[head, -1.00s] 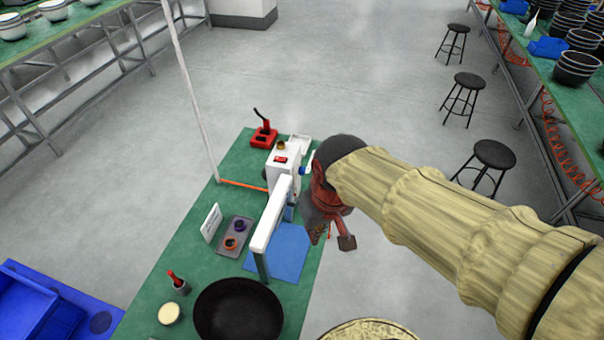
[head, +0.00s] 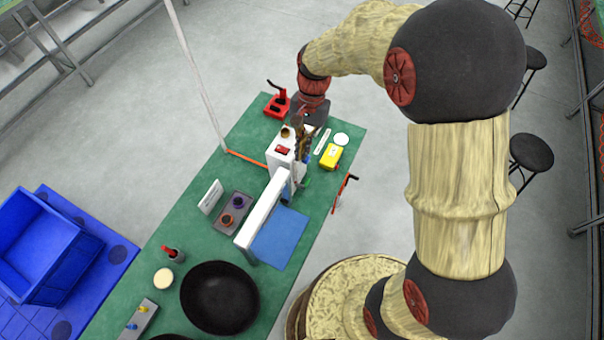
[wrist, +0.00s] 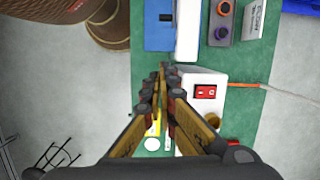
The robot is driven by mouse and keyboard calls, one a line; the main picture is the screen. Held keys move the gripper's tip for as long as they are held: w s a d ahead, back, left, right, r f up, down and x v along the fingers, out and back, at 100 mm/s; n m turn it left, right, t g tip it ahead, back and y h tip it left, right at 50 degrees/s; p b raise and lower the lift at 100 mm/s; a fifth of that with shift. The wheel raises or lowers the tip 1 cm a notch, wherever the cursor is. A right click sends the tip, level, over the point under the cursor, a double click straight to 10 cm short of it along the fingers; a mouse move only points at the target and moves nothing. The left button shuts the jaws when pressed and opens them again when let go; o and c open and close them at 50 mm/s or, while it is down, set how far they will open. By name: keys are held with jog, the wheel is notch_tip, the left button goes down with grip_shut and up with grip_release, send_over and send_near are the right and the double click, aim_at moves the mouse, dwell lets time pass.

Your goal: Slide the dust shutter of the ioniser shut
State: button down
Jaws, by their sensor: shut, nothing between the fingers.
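The ioniser looks to be the white box (head: 281,158) with a red switch and a brass-coloured knob on top, standing on the green bench. It also shows in the wrist view (wrist: 212,88), to the right of the fingers. My gripper (head: 304,158) points down along the box's right side, its fingers shut and empty. In the wrist view the fingertips (wrist: 163,68) meet beside the box's left edge; I cannot tell whether they touch it. I cannot make out the dust shutter; the gripper covers much of that side of the box.
A white arm-like bar (head: 262,212) stands over a blue mat (head: 279,238) in front of the box. A yellow box (head: 331,156) stands right of my gripper, a red lever tool (head: 277,103) behind. A grey tray (head: 233,213) with knobs and a black bowl (head: 219,301) lie left and nearer.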

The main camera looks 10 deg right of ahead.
jog(key=shift+s+a+r+m, duration=0.1)
jog(key=shift+s+a+m, duration=0.15)
jog(key=shift+s+m, duration=0.15)
jog(key=s+a+f, duration=0.2)
jog(key=f, duration=0.3)
jog(key=s+a+f, duration=0.2)
jog(key=f, duration=0.4)
jog(key=shift+s, duration=0.35)
